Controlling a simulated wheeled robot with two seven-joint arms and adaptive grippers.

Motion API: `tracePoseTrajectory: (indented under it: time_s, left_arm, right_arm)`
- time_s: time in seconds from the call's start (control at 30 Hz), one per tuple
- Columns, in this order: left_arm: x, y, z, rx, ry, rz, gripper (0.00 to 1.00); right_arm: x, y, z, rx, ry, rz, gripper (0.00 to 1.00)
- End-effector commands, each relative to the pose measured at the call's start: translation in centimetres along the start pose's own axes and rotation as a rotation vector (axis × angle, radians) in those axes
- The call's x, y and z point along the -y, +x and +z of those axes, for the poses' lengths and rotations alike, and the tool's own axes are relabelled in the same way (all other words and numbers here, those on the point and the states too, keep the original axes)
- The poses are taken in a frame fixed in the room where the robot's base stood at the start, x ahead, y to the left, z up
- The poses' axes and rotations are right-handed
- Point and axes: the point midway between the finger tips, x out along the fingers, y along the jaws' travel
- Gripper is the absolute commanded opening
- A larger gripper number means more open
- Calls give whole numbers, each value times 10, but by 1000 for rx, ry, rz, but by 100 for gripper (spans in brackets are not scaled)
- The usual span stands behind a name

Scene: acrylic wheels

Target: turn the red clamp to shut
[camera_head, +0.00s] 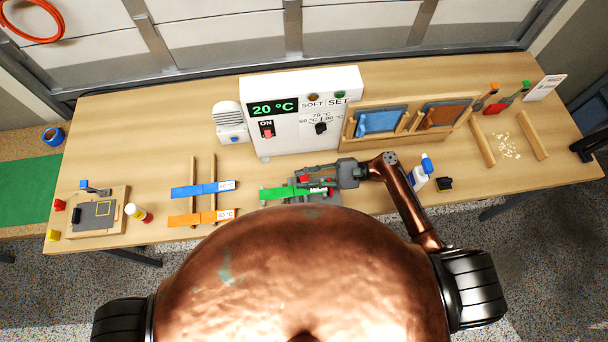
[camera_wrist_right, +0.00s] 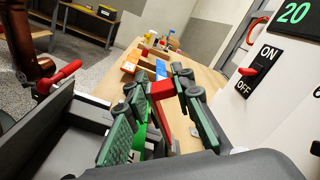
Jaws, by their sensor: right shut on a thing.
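My right gripper (camera_head: 318,190) reaches in from the right, over a grey fixture in front of the white machine. In the wrist view its green-padded fingers (camera_wrist_right: 160,105) are shut on the red clamp (camera_wrist_right: 163,92), whose red bar stands between them. A second red lever (camera_wrist_right: 60,76) shows at the left of that view, apart from the fingers. A green strip (camera_head: 278,193) lies in the fixture, left of my gripper. The gripper hides much of the fixture, so I cannot tell how far the clamp is turned. My left gripper is not in view.
The white machine (camera_head: 351,80) with its 20 °C display stands close behind the fixture. Blue (camera_head: 190,190) and orange (camera_head: 189,218) strips lie on wooden rails to the left. A small blue-capped bottle (camera_head: 419,181) stands right of my wrist.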

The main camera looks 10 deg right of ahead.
Motion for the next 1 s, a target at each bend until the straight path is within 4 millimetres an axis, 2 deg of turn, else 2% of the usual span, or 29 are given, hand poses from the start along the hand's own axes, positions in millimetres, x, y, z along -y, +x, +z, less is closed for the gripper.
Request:
tracePoseTrajectory:
  time_s: [0.03,0.43,0.47,0.6,0.67,1.0]
  left_arm:
    - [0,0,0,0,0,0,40]
    - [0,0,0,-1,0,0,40]
    - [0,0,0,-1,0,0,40]
    - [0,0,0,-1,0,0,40]
    - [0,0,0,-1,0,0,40]
    - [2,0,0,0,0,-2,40]
  right_arm:
    - [-6,0,-1,1,11,7,0]
    - [-9,0,-2,-1,17,10,0]
    - [-9,0,-2,-1,17,10,24]
    - [-8,0,-2,0,14,8,34]
    - [-7,0,-2,0,13,8,37]
    - [-6,-6,-2,-2,11,7,37]
